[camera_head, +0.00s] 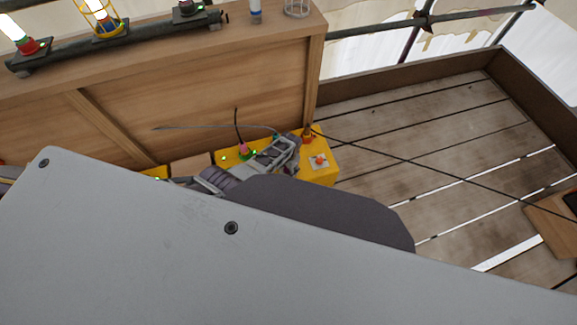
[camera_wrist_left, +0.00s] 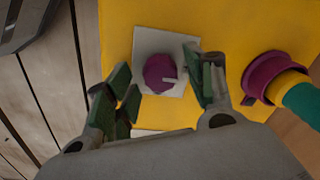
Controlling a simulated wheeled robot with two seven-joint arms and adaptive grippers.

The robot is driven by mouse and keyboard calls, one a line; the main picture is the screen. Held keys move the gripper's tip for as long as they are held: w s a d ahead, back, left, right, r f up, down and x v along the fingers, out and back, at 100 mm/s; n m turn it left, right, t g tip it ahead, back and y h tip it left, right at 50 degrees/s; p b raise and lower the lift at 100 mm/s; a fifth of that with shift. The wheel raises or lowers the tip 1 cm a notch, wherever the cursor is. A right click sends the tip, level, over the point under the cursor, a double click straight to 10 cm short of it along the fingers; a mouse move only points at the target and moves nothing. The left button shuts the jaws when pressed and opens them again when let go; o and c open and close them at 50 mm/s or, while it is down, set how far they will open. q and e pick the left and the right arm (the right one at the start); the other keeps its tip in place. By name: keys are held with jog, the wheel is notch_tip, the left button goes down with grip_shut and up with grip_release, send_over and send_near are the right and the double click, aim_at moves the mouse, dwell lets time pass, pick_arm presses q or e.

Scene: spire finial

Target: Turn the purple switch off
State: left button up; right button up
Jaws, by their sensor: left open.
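The purple switch (camera_wrist_left: 160,73) is a round knob with a pale pointer mark, on a light square plate (camera_wrist_left: 146,42) fixed to a yellow box (camera_wrist_left: 118,20). In the left wrist view my left gripper (camera_wrist_left: 166,88) is open, with one green-padded finger on each side of the knob. The right finger overlaps the plate's edge; I cannot tell whether either finger touches the knob. In the head view my left gripper (camera_head: 284,150) is over the yellow boxes and I cannot make out the purple knob there. My right gripper is not in view.
A purple collar (camera_wrist_left: 268,76) with a yellow and teal plug stands close to the right finger. In the head view, another yellow box (camera_head: 318,174) carries an orange-red knob (camera_head: 320,161). A wooden panel (camera_head: 210,90) rises behind. Thin cables cross; the plank floor (camera_head: 420,150) is open.

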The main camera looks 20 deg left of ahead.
pick_arm(q)
jog(key=shift+r, duration=0.3)
notch_tip(320, 180, up, 11)
jog(key=shift+s+d+r, duration=0.15)
jog(key=shift+d+r, duration=0.05)
jog(key=shift+d, duration=0.05)
dwell(1.3)
dwell(0.7)
